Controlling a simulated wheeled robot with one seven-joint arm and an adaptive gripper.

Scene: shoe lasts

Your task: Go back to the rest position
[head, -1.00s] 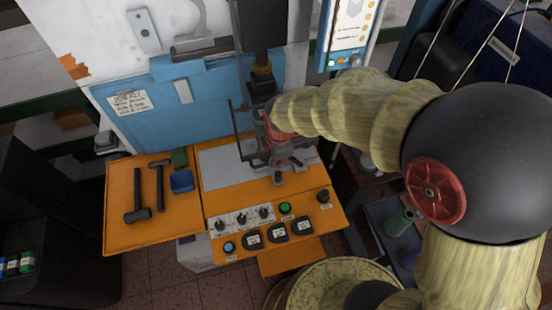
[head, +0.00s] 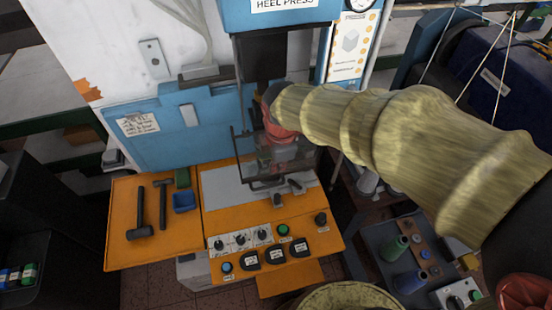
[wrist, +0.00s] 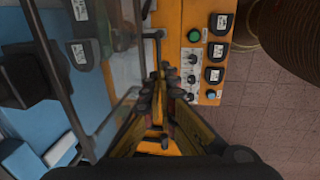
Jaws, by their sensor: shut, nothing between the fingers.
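My gripper (head: 282,188) is in front of the heel press (head: 265,55), over the grey plate of its orange table (head: 225,220). A clear guard (head: 243,150) stands at the press and partly overlaps the gripper in the head view. In the wrist view my gripper (wrist: 165,95) has its fingers together with nothing visible between them. The guard's frame (wrist: 60,70) runs close along the left of the fingers there. My arm reaches in from the right in the head view.
The control panel (head: 260,245) with knobs and buttons lies along the table's front. Two hammers (head: 150,205) and a blue tray (head: 184,201) lie at the left. A grey trolley with a green spool (head: 394,248) stands at the right.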

